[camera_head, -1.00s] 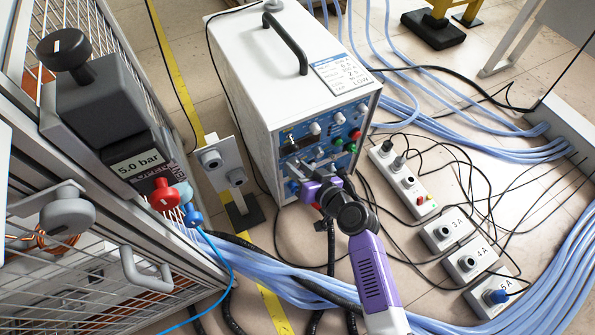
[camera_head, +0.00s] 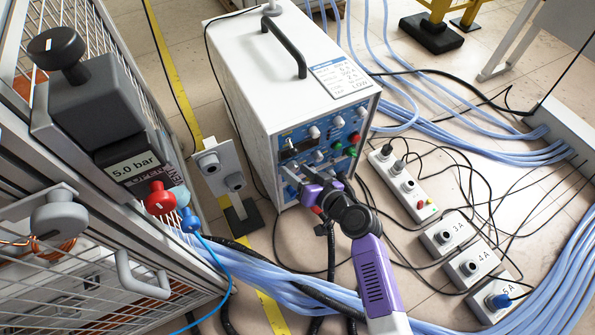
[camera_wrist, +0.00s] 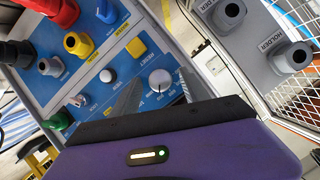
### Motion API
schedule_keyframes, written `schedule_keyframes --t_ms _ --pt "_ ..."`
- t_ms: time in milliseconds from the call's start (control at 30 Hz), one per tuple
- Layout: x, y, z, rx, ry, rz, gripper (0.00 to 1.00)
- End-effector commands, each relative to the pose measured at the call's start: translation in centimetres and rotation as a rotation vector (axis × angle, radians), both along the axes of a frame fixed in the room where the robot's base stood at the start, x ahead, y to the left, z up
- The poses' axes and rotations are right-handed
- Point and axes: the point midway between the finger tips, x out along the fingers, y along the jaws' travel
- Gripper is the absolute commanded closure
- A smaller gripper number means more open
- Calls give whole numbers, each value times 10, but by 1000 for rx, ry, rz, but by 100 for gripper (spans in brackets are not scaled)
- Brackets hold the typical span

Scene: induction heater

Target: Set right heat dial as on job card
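The white heater (camera_head: 240,70) stands on the floor with its blue control panel (camera_head: 347,137) facing the front right. The job card (camera_head: 341,76) lies on its top; its print is too small to read surely. My gripper (camera_head: 304,180) is at the panel's lower left, with its fingers pointing at it. In the wrist view, a large white dial (camera_wrist: 160,80) with a dark pointer mark shows between the tips of my gripper (camera_wrist: 159,77). The fingers are apart, one on each side of the dial; contact cannot be told. A smaller white knob (camera_wrist: 107,76) sits to its left.
Coloured sockets, including a yellow one (camera_wrist: 78,43), and a yellow square (camera_wrist: 136,47) share the panel. A grey holder plate (camera_head: 219,171) stands left of the heater. A caged unit with a 5.0 bar display (camera_head: 136,165) is at far left. Blue hoses and black cables cover the floor.

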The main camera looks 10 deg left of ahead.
Motion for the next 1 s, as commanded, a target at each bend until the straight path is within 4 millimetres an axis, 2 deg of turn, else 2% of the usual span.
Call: schedule_keyframes --t_ms 267,633,1000 --pt "-9 -9 6 0 1 -1 47" --pt "-47 -44 26 0 2 -2 47" --pt "-53 -50 28 0 0 0 47"
